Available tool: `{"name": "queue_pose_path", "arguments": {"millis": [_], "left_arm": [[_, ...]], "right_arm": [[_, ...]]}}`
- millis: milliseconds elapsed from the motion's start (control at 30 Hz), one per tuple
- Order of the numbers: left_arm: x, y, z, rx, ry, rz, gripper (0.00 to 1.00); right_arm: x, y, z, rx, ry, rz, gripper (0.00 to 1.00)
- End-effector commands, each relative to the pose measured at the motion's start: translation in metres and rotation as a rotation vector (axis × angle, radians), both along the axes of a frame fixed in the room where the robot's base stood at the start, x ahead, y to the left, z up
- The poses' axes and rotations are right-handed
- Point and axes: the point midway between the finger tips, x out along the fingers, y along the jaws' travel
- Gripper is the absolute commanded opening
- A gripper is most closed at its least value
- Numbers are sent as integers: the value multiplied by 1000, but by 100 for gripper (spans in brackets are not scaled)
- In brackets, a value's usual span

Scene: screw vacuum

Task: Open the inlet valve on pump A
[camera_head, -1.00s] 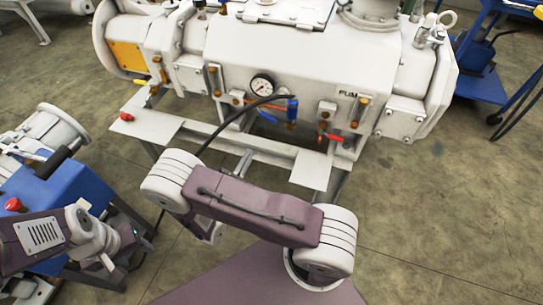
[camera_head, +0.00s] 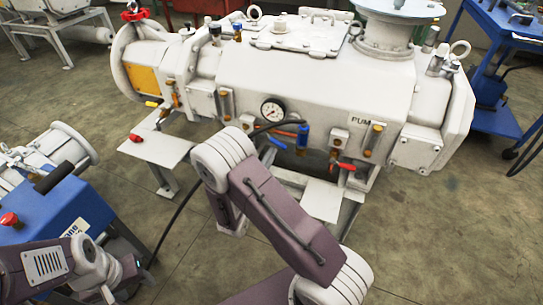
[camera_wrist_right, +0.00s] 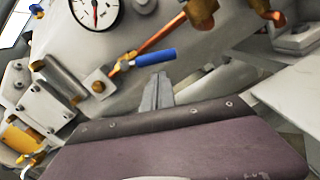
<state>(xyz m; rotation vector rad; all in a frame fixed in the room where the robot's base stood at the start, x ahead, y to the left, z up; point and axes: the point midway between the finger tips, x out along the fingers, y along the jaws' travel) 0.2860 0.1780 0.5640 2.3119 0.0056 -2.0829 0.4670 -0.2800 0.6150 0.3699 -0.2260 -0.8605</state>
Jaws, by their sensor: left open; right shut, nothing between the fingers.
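The white pump (camera_head: 320,85) with the partly hidden label "PUM" stands across the head view. On its front are a round gauge (camera_head: 272,109), a blue valve part (camera_head: 302,137) and a red-handled valve (camera_head: 345,166). A blue lever (camera_wrist_right: 155,57) on copper pipe shows in the right wrist view. My right gripper (camera_wrist_right: 158,92) is shut and empty just below that lever, apparently apart from it. In the head view it is mostly behind my forearm. My left gripper (camera_head: 132,266) is open and empty at the lower left, away from the pump. Which valve is the inlet cannot be told.
A blue machine (camera_head: 65,212) with a red button stands at the left, close to my left arm. A blue cart (camera_head: 495,90) stands at the right. A black hose runs past my right arm. The floor at the lower right is clear.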

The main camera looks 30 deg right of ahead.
Motion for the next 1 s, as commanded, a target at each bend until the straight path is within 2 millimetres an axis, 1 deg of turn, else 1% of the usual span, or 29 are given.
{"name": "queue_pose_path", "arguments": {"millis": [133,433,500,567,600,733,833,1000], "left_arm": [[0,0,-1,0,0,0,51],[0,0,0,0,0,0,51],[0,0,8,0,0,0,51],[0,0,21,0,0,0,51],[0,0,31,0,0,0,51],[0,0,54,0,0,0,51],[0,0,62,0,0,0,51],[0,0,61,0,0,0,51]], "right_arm": [[-2,-3,7,0,1,-1,0],[-2,-4,8,-2,3,-1,0],[-3,-5,13,-19,25,-1,0],[-5,-6,20,-59,70,-1,0],[-7,-8,24,-91,109,-1,0],[-11,-11,30,-192,226,-2,0],[-12,-12,31,-222,260,-1,0],[-13,-13,28,-220,256,-1,0]]}}
